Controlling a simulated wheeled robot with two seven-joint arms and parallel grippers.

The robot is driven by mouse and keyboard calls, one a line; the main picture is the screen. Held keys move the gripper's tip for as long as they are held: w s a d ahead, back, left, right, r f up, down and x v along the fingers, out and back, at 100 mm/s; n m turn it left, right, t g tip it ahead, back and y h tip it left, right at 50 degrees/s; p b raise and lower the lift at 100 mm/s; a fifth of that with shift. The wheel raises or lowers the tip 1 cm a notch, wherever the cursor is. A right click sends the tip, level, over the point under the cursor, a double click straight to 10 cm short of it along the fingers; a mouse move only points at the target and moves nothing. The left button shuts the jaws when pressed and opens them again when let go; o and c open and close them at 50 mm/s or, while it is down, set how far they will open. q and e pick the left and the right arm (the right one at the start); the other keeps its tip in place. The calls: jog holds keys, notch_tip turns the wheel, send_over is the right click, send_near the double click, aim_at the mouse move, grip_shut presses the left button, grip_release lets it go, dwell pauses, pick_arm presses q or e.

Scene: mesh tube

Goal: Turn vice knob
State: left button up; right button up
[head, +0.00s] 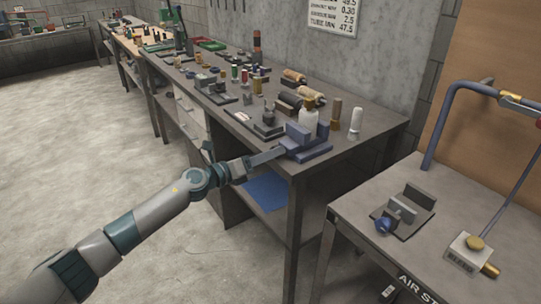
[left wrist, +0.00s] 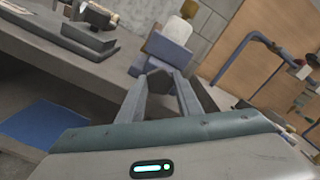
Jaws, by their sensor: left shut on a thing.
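The blue vice (head: 312,152) stands at the near corner of the long workbench. In the left wrist view, the vice (left wrist: 168,54) is just ahead of my fingers. My left gripper (head: 282,150) reaches the vice's front side from the left. In the left wrist view its fingers (left wrist: 163,88) close in at the front of the vice. The gripper is shut on the vice knob, which the fingers mostly hide. My right gripper is in neither view.
A white bottle (head: 309,119) stands just behind the vice. A second, grey vice with a blue knob (head: 384,224) sits on the right bench (head: 350,200). Several tools and cylinders crowd the long workbench (head: 365,115). The floor at left is clear.

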pick_arm(q)
jog(key=shift+f, duration=0.1)
jog(key=o, duration=0.8)
jog(key=shift+s+a, duration=0.1)
jog(key=b+v, duration=0.2)
jog(key=v, duration=1.5)
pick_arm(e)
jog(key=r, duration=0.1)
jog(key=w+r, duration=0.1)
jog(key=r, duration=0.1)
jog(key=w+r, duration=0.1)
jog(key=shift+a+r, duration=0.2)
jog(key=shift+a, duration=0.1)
